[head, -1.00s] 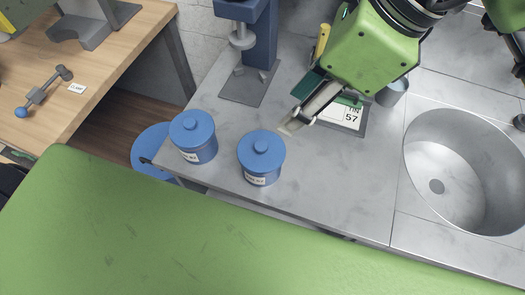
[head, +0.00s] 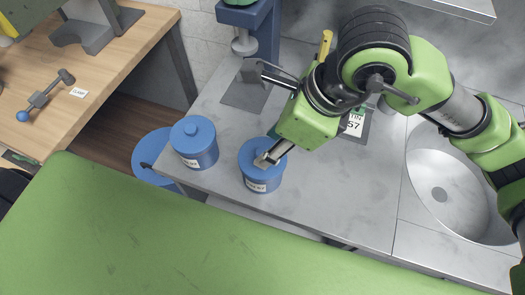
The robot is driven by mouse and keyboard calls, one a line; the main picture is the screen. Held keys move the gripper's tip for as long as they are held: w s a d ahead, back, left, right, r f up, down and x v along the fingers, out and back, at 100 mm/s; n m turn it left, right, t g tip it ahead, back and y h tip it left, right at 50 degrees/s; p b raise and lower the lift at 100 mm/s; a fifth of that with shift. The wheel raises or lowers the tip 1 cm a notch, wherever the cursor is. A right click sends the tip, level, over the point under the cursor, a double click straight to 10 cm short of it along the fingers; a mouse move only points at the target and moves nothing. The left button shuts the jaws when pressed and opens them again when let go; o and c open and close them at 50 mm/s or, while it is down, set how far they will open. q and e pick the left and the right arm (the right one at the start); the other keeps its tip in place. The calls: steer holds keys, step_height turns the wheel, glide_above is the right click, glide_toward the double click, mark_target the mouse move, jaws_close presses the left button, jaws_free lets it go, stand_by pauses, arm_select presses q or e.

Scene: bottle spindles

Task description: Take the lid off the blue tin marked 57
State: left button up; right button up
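Two blue tins with round knobbed lids stand near the front edge of the grey counter: a left tin (head: 195,147) and a right tin (head: 262,182). Both have lids on and small white front labels, too small to read surely. My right gripper (head: 260,115) is spread open. One finger lies over the right tin's lid and covers its knob; I cannot tell whether it touches. The other finger is up and left, near the press. A card reading TIN 57 (head: 354,124) lies on a plate behind, partly hidden by my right arm. My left gripper is not in view.
A blue press (head: 262,35) stands behind the tins. A steel basin (head: 440,195) is at the right. A blue round stool (head: 150,150) is beside the counter. A wooden bench (head: 120,75) at left holds a tool (head: 46,95).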

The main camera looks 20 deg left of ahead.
steer(key=shift+p+x, duration=0.3)
steer(key=shift+x, duration=1.35)
steer(key=shift+c, duration=0.5)
steer(key=c, duration=0.8)
